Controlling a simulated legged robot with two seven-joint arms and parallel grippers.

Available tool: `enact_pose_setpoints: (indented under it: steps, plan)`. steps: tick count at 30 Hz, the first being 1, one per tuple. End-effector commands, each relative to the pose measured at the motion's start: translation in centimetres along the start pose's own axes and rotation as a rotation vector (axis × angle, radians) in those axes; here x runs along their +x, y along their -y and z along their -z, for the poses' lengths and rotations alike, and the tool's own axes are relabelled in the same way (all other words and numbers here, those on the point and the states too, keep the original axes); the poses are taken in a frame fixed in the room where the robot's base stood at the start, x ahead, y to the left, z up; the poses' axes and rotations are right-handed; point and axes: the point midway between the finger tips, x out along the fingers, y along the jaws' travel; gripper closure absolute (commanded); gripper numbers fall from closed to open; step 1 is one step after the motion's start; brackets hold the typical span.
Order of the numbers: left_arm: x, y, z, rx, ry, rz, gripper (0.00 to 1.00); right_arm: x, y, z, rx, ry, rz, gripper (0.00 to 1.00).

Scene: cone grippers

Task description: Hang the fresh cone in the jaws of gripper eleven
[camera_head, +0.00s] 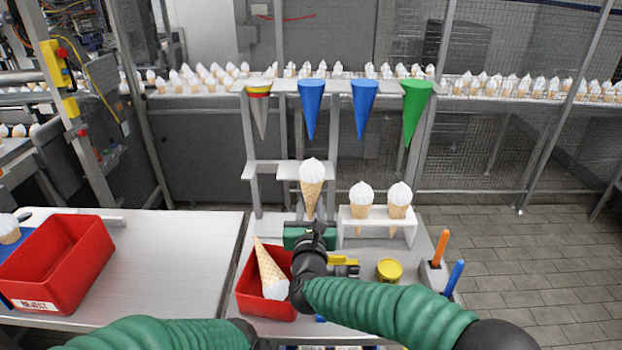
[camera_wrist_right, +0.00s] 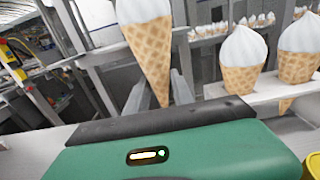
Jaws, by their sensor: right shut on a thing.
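The fresh cone (camera_head: 312,187), a waffle cone with a white swirl, is upright in my right gripper (camera_head: 312,234). The right gripper is shut on its lower end. The cone stands in front of a grey two-level rack (camera_head: 262,171). Four coloured cone sleeves hang from the rack's top: a striped one (camera_head: 259,108), two blue ones (camera_head: 312,105) and a green one (camera_head: 415,105). I cannot tell which jaws are gripper eleven. My left gripper is out of view.
A white stand (camera_head: 377,231) holds two cones to the right. A red bin (camera_head: 248,297) holds a tipped cone (camera_head: 268,268). A yellow tin (camera_head: 389,270) and orange (camera_head: 440,247) and blue (camera_head: 454,277) handles stand at right. Another red bin (camera_head: 70,270) is at left. The left table is mostly clear.

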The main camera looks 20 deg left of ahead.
Motion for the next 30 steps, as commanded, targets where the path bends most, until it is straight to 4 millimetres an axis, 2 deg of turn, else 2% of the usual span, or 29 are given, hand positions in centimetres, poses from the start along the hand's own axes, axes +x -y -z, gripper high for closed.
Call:
enact_pose_setpoints:
  steps: [18,30]
  plan:
    - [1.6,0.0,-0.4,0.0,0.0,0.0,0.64,-3.5,0.0,0.0,-0.002,0.002,0.0,0.91]
    - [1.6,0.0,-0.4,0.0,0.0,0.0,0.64,-3.6,0.0,-0.1,-0.001,0.002,-0.001,0.91]
